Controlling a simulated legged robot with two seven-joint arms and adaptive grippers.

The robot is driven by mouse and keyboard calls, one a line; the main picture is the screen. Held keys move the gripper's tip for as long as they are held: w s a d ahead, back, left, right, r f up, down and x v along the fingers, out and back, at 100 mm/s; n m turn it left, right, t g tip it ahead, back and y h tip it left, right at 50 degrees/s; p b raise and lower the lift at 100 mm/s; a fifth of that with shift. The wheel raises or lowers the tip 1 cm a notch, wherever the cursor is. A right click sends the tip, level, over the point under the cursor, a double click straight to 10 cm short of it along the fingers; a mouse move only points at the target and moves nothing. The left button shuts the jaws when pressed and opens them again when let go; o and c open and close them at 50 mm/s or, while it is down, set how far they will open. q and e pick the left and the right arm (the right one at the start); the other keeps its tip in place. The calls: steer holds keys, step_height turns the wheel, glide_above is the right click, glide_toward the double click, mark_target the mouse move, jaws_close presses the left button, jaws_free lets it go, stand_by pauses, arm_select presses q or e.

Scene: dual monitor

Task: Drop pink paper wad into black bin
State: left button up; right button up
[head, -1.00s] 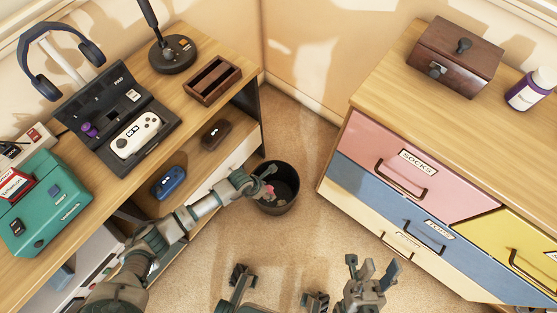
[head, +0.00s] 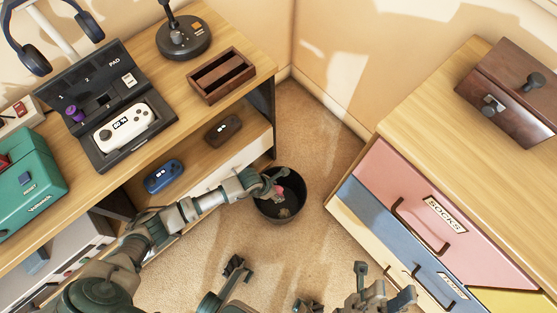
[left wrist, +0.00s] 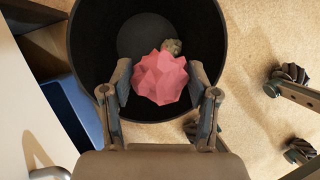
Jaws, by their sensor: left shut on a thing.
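The pink paper wad (head: 278,190) is held between the fingers of my left gripper (head: 271,183). It also shows in the left wrist view (left wrist: 160,78), over the mouth of the black bin. The round black bin (head: 282,212) stands on the carpet in the corner between the desk and the dresser. A small greyish-brown crumpled thing (left wrist: 173,47) lies inside the bin. My left gripper (left wrist: 160,97) is shut on the wad, with its fingertips over the bin's near side. My right gripper (head: 385,282) is open and empty, low at the bottom of the head view.
The wooden desk (head: 215,100) with a shelf is left of the bin. The dresser with coloured drawers (head: 385,215) is on the right, with a wooden box (head: 510,90) on top. Bare carpet (head: 290,255) lies in front of the bin.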

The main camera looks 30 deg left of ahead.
arm_select(q)
steer(key=shift+d+r, duration=0.1)
steer(key=shift+d, duration=0.05)
steer(key=o, duration=0.8)
step_height(320, 180, up, 10)
steer(key=shift+f, duration=0.1)
stand_by(0.3)
